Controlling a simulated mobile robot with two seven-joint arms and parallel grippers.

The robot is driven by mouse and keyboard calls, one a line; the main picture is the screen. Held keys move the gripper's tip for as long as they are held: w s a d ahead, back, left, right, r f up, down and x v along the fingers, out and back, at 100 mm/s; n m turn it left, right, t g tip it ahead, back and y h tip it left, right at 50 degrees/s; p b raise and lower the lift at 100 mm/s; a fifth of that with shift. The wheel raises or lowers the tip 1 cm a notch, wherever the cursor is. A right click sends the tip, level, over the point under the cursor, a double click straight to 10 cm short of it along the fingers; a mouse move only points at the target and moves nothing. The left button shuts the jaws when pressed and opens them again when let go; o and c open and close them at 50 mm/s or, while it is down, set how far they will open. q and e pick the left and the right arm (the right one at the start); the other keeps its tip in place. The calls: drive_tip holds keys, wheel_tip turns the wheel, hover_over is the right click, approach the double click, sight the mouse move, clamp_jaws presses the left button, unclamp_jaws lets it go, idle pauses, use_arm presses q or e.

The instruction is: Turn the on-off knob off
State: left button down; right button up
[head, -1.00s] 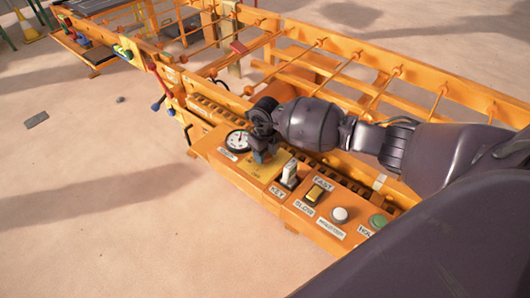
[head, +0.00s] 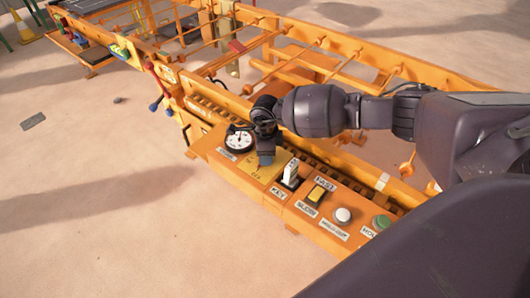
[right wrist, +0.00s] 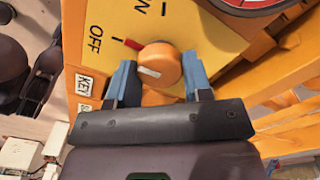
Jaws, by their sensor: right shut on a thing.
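The on-off knob (right wrist: 158,68) is a round orange knob with a white mark on its face and a red pointer at its upper left. It sits on a yellow plate (right wrist: 205,38) lettered OFF and ON. The red pointer lies close to the tick beside OFF. My right gripper (right wrist: 158,78) is shut on the knob, one blue fingertip on each side. In the head view my right gripper (head: 265,158) points down at the panel and hides the knob. My left gripper is not in view.
A dial gauge (head: 238,141) stands just left of my right gripper. An orange frame with rods runs behind.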

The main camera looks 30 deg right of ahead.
drive_tip(key=shift+n, duration=0.6)
drive_tip(key=o, duration=0.9)
drive_tip(key=shift+r, duration=0.1)
drive_tip(key=shift+r, duration=0.25)
wheel_tip(320, 180, up, 10)
drive_tip(key=shift+r+p, duration=0.1)
drive_tip(key=shift+p, duration=1)
